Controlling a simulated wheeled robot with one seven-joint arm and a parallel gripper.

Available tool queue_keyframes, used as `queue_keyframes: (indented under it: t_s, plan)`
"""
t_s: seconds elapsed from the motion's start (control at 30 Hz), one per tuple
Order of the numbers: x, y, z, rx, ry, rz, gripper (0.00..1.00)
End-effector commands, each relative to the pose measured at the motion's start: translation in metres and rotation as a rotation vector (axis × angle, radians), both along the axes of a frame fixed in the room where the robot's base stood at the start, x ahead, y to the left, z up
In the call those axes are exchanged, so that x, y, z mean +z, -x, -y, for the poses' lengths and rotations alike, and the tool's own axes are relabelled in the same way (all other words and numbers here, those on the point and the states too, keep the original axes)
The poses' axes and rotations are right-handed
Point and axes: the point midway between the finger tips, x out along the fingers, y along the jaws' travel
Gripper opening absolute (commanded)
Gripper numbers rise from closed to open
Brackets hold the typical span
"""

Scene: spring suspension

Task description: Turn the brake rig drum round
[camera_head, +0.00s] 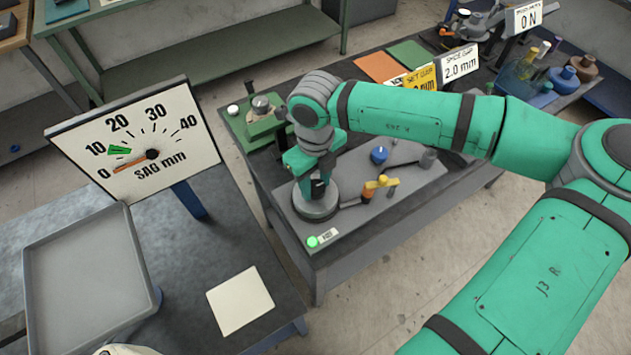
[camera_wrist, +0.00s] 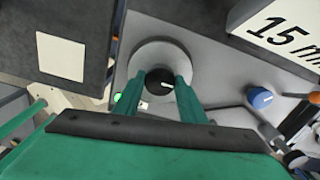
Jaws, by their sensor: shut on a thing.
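The brake rig drum (camera_head: 316,207) is a round grey drum on a grey bench plate in the head view, below my wrist. In the wrist view its pale grey round top (camera_wrist: 163,48) has a black knob (camera_wrist: 159,80) with a white mark at its centre. My gripper (camera_head: 318,186) points down onto the drum. In the wrist view its two green fingers (camera_wrist: 158,88) stand on either side of the black knob and are shut on it. The fingers and wrist hide part of the drum and knob.
A blue knob (camera_head: 379,155), an orange-yellow lever (camera_head: 380,184) and a lit green button (camera_head: 313,241) sit on the plate near the drum. A sag dial (camera_head: 140,140), grey tray (camera_head: 85,270) and white card (camera_head: 240,301) occupy the left table.

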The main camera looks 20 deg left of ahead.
Motion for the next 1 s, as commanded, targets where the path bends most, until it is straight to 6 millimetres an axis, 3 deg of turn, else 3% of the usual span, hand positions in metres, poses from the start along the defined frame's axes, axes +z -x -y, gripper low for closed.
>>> queue_keyframes:
  t_s: [0.4, 0.9, 0.93, 1.0]
  plan:
    - [0.0012, -0.0011, -0.0007, -0.166, -0.002, 0.004, 0.15]
    - [0.0013, -0.0012, -0.0007, -0.183, -0.002, 0.004, 0.15]
    - [0.0013, -0.0013, -0.0007, -0.183, -0.002, 0.004, 0.42]
    - [0.0012, -0.0011, -0.0005, -0.183, -0.002, 0.003, 0.56]
